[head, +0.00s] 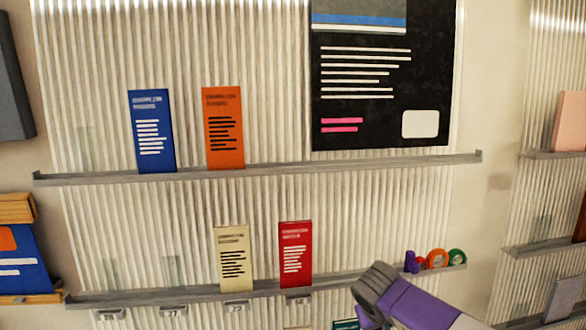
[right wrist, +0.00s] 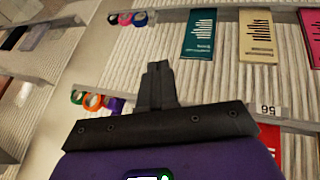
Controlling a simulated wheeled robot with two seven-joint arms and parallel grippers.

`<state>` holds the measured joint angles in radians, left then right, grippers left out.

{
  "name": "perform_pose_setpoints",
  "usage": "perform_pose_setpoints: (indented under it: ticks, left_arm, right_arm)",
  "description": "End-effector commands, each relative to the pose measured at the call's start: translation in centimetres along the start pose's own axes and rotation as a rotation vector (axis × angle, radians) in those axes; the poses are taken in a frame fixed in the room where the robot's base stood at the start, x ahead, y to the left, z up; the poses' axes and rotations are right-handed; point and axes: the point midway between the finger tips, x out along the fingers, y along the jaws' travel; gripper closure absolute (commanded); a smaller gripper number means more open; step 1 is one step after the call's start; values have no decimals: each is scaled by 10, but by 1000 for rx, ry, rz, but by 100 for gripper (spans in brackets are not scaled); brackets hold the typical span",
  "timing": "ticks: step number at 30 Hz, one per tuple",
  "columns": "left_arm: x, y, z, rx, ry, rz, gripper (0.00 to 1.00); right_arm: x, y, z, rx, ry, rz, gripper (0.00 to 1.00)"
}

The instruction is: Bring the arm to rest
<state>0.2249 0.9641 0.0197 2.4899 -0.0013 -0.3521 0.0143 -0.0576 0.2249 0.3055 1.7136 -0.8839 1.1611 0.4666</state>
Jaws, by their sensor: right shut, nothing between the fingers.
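My right arm (head: 415,305) shows in the head view at the lower right, with purple and dark grey parts in front of the lower shelf. Its fingertips cannot be made out there. In the right wrist view my right gripper (right wrist: 157,75) has its dark fingers together, with nothing between them. It points toward the ribbed wall and shelves. My left gripper is not in view.
The upper shelf (head: 270,171) holds a blue card (head: 152,130) and an orange card (head: 223,128). The lower shelf (head: 190,293) holds a cream card (head: 232,265) and a red card (head: 295,255). Tape rolls (head: 438,259) stand near my right arm. Another rack (head: 545,250) is at right.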

Motion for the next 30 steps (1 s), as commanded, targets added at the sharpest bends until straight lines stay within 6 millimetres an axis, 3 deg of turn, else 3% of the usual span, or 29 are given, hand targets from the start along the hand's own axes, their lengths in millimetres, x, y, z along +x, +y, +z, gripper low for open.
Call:
perform_pose_setpoints:
  ticks: [8, 14, 19, 24, 27, 30]
  left_arm:
    - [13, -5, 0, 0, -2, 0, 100]
    - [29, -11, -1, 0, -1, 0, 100]
    - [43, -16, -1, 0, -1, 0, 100]
    - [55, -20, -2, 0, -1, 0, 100]
    - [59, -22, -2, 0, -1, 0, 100]
    - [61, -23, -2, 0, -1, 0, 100]
  right_arm:
    - [103, -83, 43, -76, -97, -243, 100]
    - [197, -174, 122, -29, -204, -520, 100]
    - [259, -240, 212, 139, -292, -690, 100]
    - [296, -271, 292, 327, -356, -706, 100]
    - [307, -276, 326, 399, -379, -675, 100]
    - [311, -277, 345, 437, -392, -647, 100]
